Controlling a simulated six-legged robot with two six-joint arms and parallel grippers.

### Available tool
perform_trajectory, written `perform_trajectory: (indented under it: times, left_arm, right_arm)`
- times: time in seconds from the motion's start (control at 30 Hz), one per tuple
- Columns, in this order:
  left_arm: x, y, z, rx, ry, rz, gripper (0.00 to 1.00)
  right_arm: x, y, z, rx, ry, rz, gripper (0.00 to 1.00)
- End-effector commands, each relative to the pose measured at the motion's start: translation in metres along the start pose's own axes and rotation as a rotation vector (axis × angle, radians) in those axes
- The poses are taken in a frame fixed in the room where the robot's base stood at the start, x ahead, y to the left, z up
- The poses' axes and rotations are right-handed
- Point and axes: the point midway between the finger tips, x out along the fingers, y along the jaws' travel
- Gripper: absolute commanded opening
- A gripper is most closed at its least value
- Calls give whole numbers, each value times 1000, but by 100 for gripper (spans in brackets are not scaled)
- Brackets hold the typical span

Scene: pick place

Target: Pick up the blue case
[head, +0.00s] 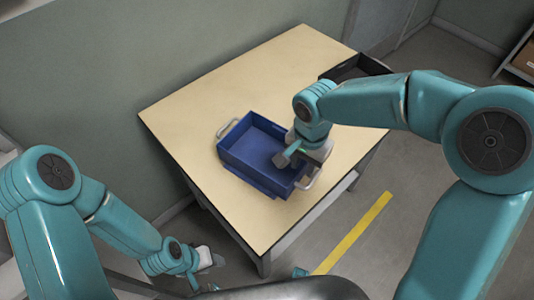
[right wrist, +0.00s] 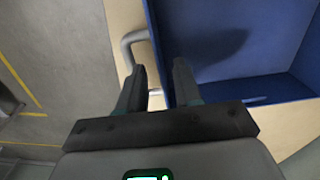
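The blue case (head: 252,155) is an open-topped box with a pale handle at each end, standing upright on the wooden table (head: 212,103). My right gripper (head: 302,164) is over the case's near right end, by the near handle (head: 309,180). In the right wrist view the fingers of my right gripper (right wrist: 160,82) are apart. The handle (right wrist: 129,44) passes by the left finger and partly shows between the fingers; the case (right wrist: 230,45) lies to the right. I cannot tell if the fingers touch it. My left gripper (head: 204,268) hangs low, off the table's left front side, its fingers unclear.
A black tray (head: 352,67) stands at the table's right back edge, partly hidden by my right arm. The table's back and left areas are clear. A yellow stripe (head: 352,235) marks the floor at the right. A shelf with a brown box (head: 525,56) stands far right.

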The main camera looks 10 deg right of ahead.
Motion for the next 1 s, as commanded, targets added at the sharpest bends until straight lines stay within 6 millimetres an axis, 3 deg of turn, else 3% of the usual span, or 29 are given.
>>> perform_trajectory:
  times: [0.1, 0.33, 0.37, 0.47, 1.0]
  left_arm:
    - [1, 0, 0, 0, 0, 0, 43]
    - [1, 0, 0, 0, 0, 0, 43]
    - [1, 0, 0, 0, 0, 0, 43]
    - [1, 0, 0, 0, 0, 0, 43]
    - [1, 0, 0, 0, 0, 0, 43]
  right_arm:
    - [13, -1, -1, -1, 0, 1, 34]
    - [15, -1, -1, 0, 1, 0, 34]
    - [15, -1, -1, 0, 1, 0, 31]
    - [15, -1, -1, 0, 1, 0, 0]
    - [15, -1, -1, 0, 1, -1, 0]
